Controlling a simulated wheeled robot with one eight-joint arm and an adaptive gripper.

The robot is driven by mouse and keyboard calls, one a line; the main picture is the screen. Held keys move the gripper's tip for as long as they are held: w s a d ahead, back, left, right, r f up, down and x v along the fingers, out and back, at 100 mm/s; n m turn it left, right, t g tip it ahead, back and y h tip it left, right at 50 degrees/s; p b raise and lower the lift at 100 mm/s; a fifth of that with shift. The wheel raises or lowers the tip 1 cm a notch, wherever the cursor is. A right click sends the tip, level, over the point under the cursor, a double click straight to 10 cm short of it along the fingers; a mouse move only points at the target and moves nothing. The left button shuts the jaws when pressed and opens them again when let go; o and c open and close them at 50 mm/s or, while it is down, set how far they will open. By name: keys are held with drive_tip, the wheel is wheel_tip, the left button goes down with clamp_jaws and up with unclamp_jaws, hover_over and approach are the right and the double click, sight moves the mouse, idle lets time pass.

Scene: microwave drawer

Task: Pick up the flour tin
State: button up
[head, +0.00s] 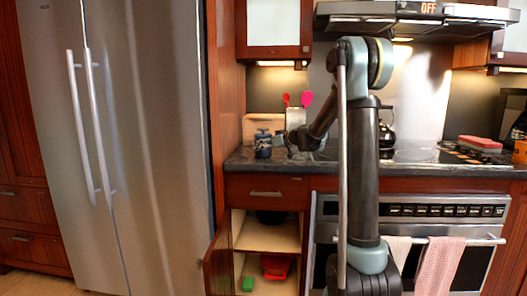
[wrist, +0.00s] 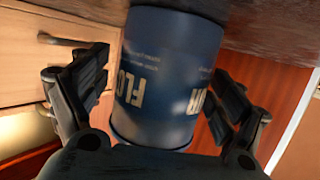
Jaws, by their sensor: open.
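The flour tin (wrist: 170,60) is a blue cylinder with pale lettering, upside down in the wrist view. It is between the two fingers of my open gripper (wrist: 160,100), with a gap visible at the right finger; contact at the left finger is unclear. In the head view a small blue tin (head: 263,144) stands on the dark counter (head: 240,160), left of the stove. My gripper (head: 292,142) is just to its right there, small and partly hidden by my arm.
A cabinet below the counter stands open, with a red container (head: 275,267) and a green item (head: 247,284) inside. A steel fridge (head: 150,150) stands left, a kettle (head: 386,135) right.

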drive_tip(key=c, duration=2.1)
drive_tip(key=shift+r, duration=0.15)
wheel_tip(320, 180, up, 10)
drive_tip(key=shift+f, duration=0.1)
